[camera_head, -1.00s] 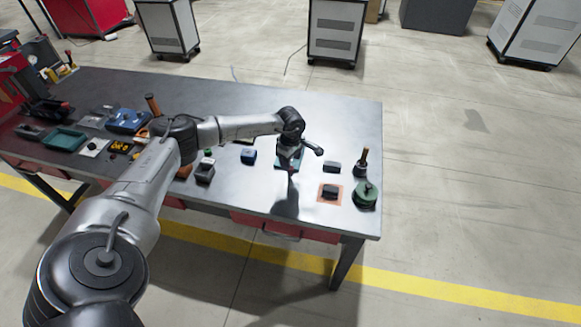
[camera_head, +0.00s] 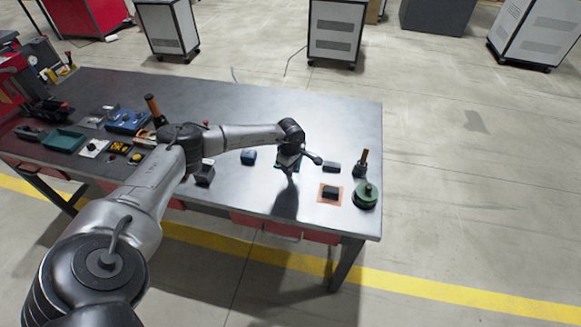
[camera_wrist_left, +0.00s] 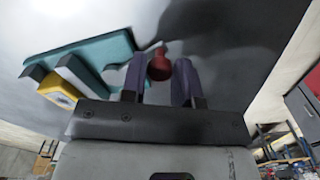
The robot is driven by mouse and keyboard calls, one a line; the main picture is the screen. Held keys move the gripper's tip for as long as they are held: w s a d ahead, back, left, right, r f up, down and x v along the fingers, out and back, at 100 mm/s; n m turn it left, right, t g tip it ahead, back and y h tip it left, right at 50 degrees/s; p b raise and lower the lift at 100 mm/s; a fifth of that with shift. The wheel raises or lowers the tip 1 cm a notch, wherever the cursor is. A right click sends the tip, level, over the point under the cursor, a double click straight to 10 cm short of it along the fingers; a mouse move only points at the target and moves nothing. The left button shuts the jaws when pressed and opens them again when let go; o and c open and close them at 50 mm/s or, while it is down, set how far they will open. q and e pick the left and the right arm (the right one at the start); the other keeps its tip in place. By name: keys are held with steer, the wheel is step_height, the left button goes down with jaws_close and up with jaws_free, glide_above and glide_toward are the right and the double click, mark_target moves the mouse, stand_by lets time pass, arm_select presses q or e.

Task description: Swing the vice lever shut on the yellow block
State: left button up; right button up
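The vice has a teal base (camera_wrist_left: 112,48) in the left wrist view, with dark jaws at its left. The yellow block (camera_wrist_left: 58,92) sits at the jaws; part of it is hidden by them. The lever's red knob (camera_wrist_left: 159,66) is between the two dark fingers of my left gripper (camera_wrist_left: 160,78). The fingers stand apart about the knob's width; whether they press on it I cannot tell. In the head view my left gripper (camera_head: 289,163) is low over the vice and hides most of it. My right gripper is not in view.
A dark block (camera_head: 331,192) on an orange square, a green round part (camera_head: 366,195) and a dark upright tool (camera_head: 361,163) stand to the right. The table's (camera_head: 340,120) back right is clear.

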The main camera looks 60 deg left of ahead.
arm_select(q)
steer(key=c, duration=0.4)
steer(key=shift+s+a+m, duration=0.15)
steer(key=shift+s+m, duration=0.05)
steer(key=shift+m, duration=0.2)
steer(key=o, duration=0.9)
steer(key=shift+s, duration=0.1)
steer(key=shift+c, duration=0.2)
steer(key=shift+r, duration=0.1)
steer(key=shift+r, duration=0.25)
step_height(320, 180, up, 13)
steer(key=shift+p, duration=0.35)
steer(key=shift+r, duration=0.1)
